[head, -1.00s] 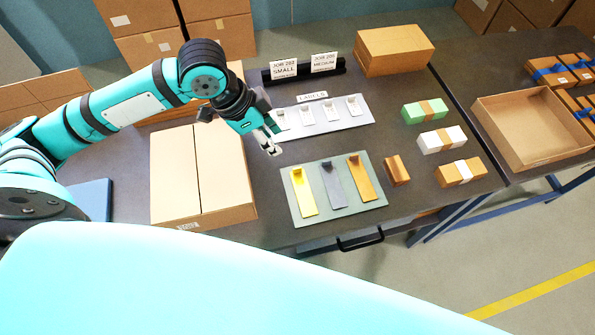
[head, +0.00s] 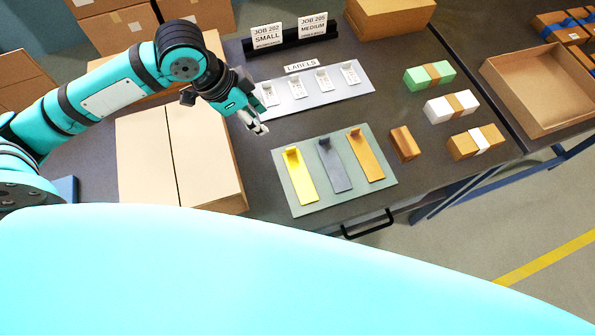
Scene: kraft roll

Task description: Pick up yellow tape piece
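The yellow tape piece (head: 302,180) lies on a grey-green board (head: 334,198), leftmost of three strips, with its top end standing up. A grey strip (head: 336,170) and an orange-brown strip (head: 367,164) lie to its right. My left gripper (head: 259,128) hangs above the table, up and left of the yellow tape piece and apart from it. Its fingers point down and to the right, with nothing seen in them. They are too small to tell whether they are open or shut. My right gripper is not in view.
A closed cardboard box (head: 181,168) lies left of the board. A label tray (head: 330,92) is behind it. A small brown block (head: 404,143) and wrapped green (head: 428,76), white (head: 451,106) and brown (head: 475,143) boxes stand right. An open carton (head: 500,75) is at far right.

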